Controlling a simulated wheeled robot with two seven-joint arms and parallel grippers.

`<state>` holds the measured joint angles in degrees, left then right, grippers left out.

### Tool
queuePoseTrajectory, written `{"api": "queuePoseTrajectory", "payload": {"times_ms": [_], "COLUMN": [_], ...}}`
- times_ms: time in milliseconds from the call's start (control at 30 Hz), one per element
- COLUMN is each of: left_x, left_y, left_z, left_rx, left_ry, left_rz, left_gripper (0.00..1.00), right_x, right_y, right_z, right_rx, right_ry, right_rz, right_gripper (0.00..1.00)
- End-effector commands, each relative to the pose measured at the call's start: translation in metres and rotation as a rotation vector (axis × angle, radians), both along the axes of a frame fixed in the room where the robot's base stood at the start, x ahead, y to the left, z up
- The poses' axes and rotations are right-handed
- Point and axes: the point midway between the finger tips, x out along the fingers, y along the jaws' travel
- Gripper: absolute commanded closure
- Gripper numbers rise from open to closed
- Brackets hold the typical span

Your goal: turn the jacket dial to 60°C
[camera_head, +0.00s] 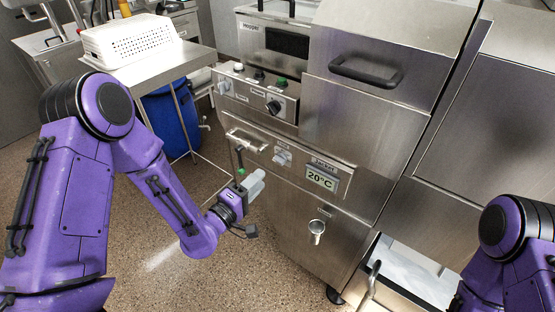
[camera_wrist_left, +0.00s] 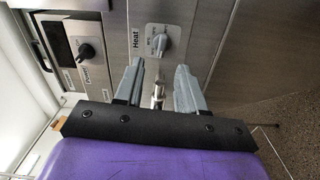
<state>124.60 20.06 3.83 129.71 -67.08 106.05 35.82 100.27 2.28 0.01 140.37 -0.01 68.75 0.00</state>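The grey dial (camera_head: 282,157) sits on the machine's front panel, left of the jacket display (camera_head: 320,178), which reads 20°C. In the left wrist view a grey dial (camera_wrist_left: 158,42) with a "Heat" label beside it lies beyond the fingertips; its pointer angle is too small to read. My left gripper (camera_head: 256,184) is in front of the panel, below and left of the dial, apart from it. Its two grey fingers (camera_wrist_left: 158,80) are spread, with a small metal part visible between them. My right arm shows at the lower right; its gripper is out of view.
A black power knob (camera_head: 273,107) is on the upper panel. A bar handle (camera_head: 246,141) juts out near my left gripper. A drain tap (camera_head: 317,230) sticks out below. A white perforated basket (camera_head: 128,40) stands on the side table. Floor in front is open.

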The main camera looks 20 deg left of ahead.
Motion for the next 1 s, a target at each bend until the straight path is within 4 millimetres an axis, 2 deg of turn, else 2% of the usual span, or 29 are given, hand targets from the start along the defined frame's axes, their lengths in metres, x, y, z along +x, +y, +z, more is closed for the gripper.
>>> {"api": "queuePoseTrajectory", "payload": {"times_ms": [200,400,533,767,800,867,900,1000], "left_x": [0.046,0.077,0.085,0.086,0.086,0.086,0.086,0.086], "left_y": [-0.017,-0.029,-0.032,-0.032,-0.032,-0.032,-0.032,-0.032], "left_z": [0.002,-0.001,-0.002,-0.002,-0.002,-0.002,-0.002,-0.003], "left_rx": [0.006,0.006,0.005,0.005,0.006,0.006,0.006,0.007], "left_ry": [0.001,0.004,0.006,0.006,0.005,0.005,0.005,0.006], "left_rz": [-0.002,0.000,0.000,0.001,0.001,0.001,0.001,0.001], "left_gripper": [0.61,0.61,0.61,0.61,0.74,0.93,0.99,0.99], "right_x": [0.000,0.000,0.000,0.000,0.000,0.000,0.000,0.000], "right_y": [0.000,0.000,0.000,0.000,0.000,0.000,0.000,0.000], "right_z": [0.017,0.025,0.025,0.025,0.025,0.025,0.025,0.025], "right_rx": [0.000,0.000,0.000,0.000,0.000,0.000,0.000,0.000], "right_ry": [0.000,0.000,0.000,0.000,0.000,0.000,0.000,0.000], "right_rz": [0.000,0.000,0.000,0.000,0.000,0.000,0.000,0.000], "right_gripper": [0.57,0.57,0.57,0.57,0.57,0.57,0.57,0.57]}}
